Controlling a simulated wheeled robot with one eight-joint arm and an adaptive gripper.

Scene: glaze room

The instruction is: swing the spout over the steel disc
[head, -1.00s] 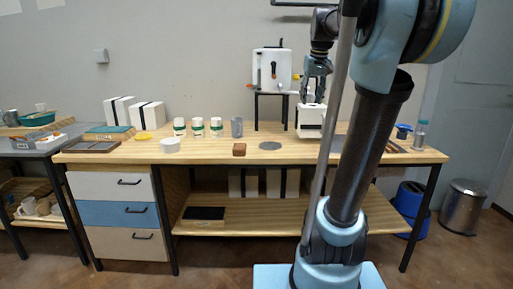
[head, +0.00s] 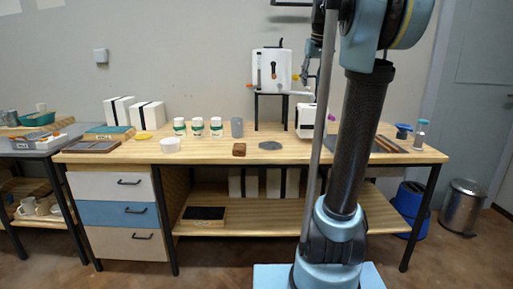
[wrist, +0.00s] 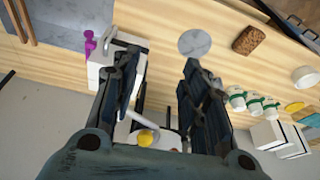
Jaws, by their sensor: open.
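A white tank (head: 272,70) with an orange lever stands on a black stand at the back of the bench. Its thin pale spout (head: 301,93) points right, at the tank's lower right. The steel disc (head: 270,145) lies flat on the bench, in front of the tank; it also shows in the wrist view (wrist: 195,42). The spout is not over it. My gripper (head: 307,72) is beside the tank's right side, partly hidden by my arm. In the wrist view my gripper (wrist: 160,72) is open, with a pale bar (wrist: 140,119) and yellow knob (wrist: 145,138) low between the fingers.
A white box (head: 306,121) stands right of the tank stand. A brown block (head: 239,149) lies left of the disc. The bench around the disc's front is clear.

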